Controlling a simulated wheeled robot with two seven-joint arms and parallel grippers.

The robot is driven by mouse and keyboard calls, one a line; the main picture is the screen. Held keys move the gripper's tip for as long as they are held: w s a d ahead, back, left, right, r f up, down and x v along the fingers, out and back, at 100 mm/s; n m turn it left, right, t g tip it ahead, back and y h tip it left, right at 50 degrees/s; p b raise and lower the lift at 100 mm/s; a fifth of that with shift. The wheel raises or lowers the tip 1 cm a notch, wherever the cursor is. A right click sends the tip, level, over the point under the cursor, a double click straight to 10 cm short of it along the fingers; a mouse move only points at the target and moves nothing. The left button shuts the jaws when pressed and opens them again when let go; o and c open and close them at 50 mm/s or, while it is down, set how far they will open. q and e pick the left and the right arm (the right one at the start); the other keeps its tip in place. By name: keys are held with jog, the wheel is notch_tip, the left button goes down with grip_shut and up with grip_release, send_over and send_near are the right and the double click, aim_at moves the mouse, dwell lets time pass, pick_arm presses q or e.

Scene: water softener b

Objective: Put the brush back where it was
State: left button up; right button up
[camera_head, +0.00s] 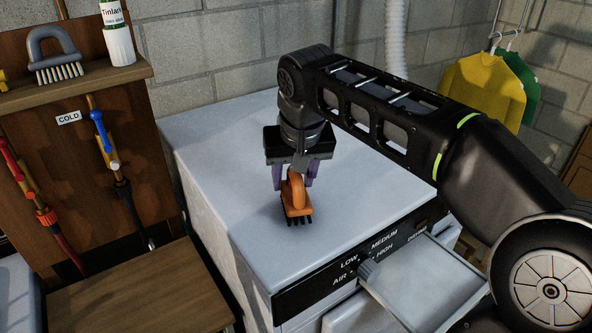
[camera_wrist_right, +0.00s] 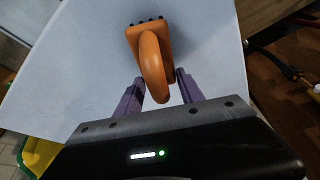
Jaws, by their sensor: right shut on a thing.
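An orange brush (camera_head: 297,206) with dark bristles is at the top of the white machine (camera_head: 215,145), bristles pointing down. I cannot tell whether the bristles touch the surface. My right gripper (camera_head: 293,183) is above it, with purple fingers on both sides of its looped handle, shut on it. In the right wrist view the orange brush (camera_wrist_right: 150,52) shows between the fingers of the gripper (camera_wrist_right: 161,83). A second brush, grey with pale bristles (camera_head: 54,55), stands on the wooden shelf (camera_head: 90,92) at the upper left. My left gripper is not in view.
A white bottle (camera_head: 118,35) stands on the shelf beside the grey brush. Below are red and blue valve handles (camera_head: 100,130). The machine has a control panel (camera_head: 345,268) and an open drawer (camera_head: 425,285) at its front. Much of the machine top is clear.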

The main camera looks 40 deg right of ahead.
jog(key=shift+a, duration=0.15)
jog(key=shift+f+b, duration=0.45)
jog(key=shift+f, duration=0.05)
jog(key=o, duration=1.5)
jog(key=shift+s+r, duration=0.1)
jog(key=shift+r, duration=0.35)
jog(key=v, duration=0.5)
jog(key=shift+r, duration=0.15)
jog(key=shift+p+v, duration=0.45)
jog(key=shift+v, duration=0.3)
